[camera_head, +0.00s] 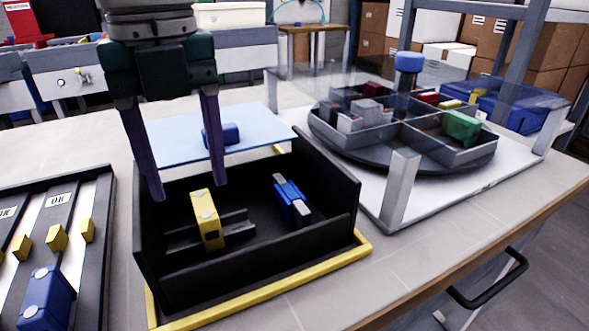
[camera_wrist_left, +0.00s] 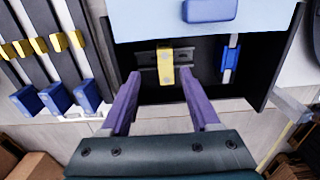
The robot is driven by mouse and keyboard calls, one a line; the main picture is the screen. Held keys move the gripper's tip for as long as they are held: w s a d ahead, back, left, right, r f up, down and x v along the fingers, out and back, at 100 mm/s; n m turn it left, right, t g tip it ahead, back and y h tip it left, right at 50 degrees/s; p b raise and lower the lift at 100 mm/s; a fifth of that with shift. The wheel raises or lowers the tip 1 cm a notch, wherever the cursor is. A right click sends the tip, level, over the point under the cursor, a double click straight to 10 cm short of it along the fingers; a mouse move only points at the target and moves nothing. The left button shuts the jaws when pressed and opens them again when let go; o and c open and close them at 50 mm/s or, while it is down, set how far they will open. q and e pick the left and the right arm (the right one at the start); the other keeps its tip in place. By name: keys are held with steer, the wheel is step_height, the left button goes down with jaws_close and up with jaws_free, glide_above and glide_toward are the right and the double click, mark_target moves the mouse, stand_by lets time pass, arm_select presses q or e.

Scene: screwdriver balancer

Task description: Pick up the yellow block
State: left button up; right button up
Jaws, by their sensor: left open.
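My right gripper is not in view.
A blue block (camera_head: 290,199) leans in the box's right part. A rack (camera_head: 100,200) with yellow stops stands left. A round divided tray (camera_head: 400,150) under a clear cover stands right.

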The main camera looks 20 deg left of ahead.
mark_target(203, 204)
arm_select(q)
steer(key=f, duration=0.1)
steer(key=f+b, duration=0.1)
steer(key=f, duration=0.2)
steer(key=shift+w+d+f+b, duration=0.25)
steer(key=shift+d+f+b, duration=0.05)
steer(key=shift+f+b, duration=0.05)
steer(key=shift+f, duration=0.45)
steer(key=shift+r, duration=0.1)
steer(key=shift+c, duration=0.3)
jaws_close()
